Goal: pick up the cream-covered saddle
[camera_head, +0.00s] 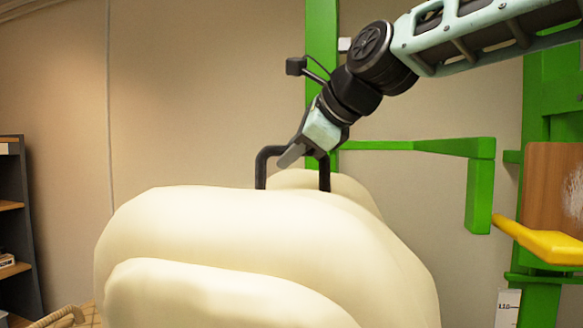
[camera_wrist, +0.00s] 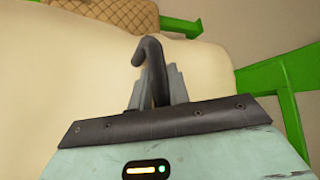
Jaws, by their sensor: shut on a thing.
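The cream-covered saddle (camera_head: 250,235) is a large, rounded, padded form filling the lower middle of the head view. A black bar handle (camera_head: 262,165) stands up from its top. My gripper (camera_head: 292,155) reaches down from the upper right and is shut on this handle. In the wrist view the cream cover (camera_wrist: 70,75) fills the left and middle, and the dark handle (camera_wrist: 152,65) rises between the two fingers of my gripper (camera_wrist: 158,85). The saddle's underside is out of the head view, so I cannot tell whether it rests on anything.
A green frame (camera_head: 480,185) with posts and an arm stands behind and to the right. A yellow padded piece (camera_head: 545,240) and a brown panel (camera_head: 550,180) are at the right. A dark shelf (camera_head: 15,230) stands at the far left. A woven brown surface (camera_wrist: 100,15) shows in the wrist view.

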